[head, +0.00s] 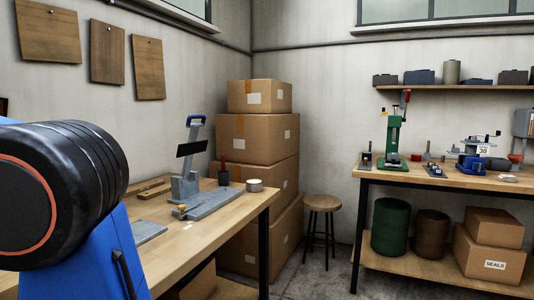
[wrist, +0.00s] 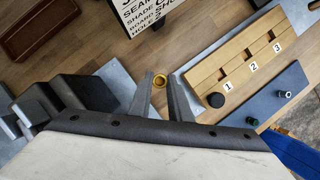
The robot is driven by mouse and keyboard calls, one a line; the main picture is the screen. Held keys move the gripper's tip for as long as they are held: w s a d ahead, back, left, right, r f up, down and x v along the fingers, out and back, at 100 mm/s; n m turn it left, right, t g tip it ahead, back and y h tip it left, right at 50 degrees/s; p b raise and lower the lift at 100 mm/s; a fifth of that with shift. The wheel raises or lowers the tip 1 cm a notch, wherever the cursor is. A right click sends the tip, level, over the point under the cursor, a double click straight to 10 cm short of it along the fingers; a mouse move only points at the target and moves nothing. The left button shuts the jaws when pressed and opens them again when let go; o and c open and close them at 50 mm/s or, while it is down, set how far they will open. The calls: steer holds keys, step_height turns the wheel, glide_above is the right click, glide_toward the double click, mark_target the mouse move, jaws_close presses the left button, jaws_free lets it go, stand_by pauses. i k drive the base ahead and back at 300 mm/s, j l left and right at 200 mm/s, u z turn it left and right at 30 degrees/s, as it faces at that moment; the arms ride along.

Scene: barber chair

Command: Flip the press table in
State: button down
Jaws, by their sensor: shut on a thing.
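What the ring is fixed to is hidden. Grey stepped metal parts (wrist: 84,92) lie left of the fingers. In the head view, a grey press-like tool (head: 186,187) with a blue handle stands on the left wooden bench, with a grey base (head: 212,203). I cannot tell which part is the press table. My gripper does not show in the head view.
In the wrist view, a wooden board (wrist: 235,65) numbered 1 to 3 and a dark plate (wrist: 268,98) with pins lie right. A lettered sign (wrist: 150,10) is above the fingers; a brown tray (wrist: 36,25) is upper left. Stacked boxes (head: 257,140) stand behind the bench.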

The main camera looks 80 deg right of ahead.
mark_target(392, 164)
steer(key=k+l+u, duration=0.1)
steer(key=l, duration=0.25)
steer(key=k+l+u, duration=0.1)
steer(key=l, duration=0.3)
steer(key=k+l+u, duration=0.15)
steer(key=l, duration=0.2)
steer(key=k+l+z, duration=0.15)
steer(key=k, duration=0.35)
steer(key=k+l+z, duration=0.15)
steer(key=k, duration=0.3)
steer(key=k+l+z, duration=0.15)
steer(key=k, duration=0.3)
steer(key=k+l+z, duration=0.2)
steer(key=i+l+z, duration=0.1)
steer(key=z, duration=0.4)
steer(key=i+z, duration=0.3)
steer(key=z, duration=0.15)
steer(key=i+j+z, duration=0.1)
steer(key=z, duration=0.4)
steer(key=i+j+z, duration=0.15)
steer(key=z, duration=0.3)
steer(key=j+z, duration=0.25)
steer(key=z, duration=0.25)
steer(key=i+j, duration=0.05)
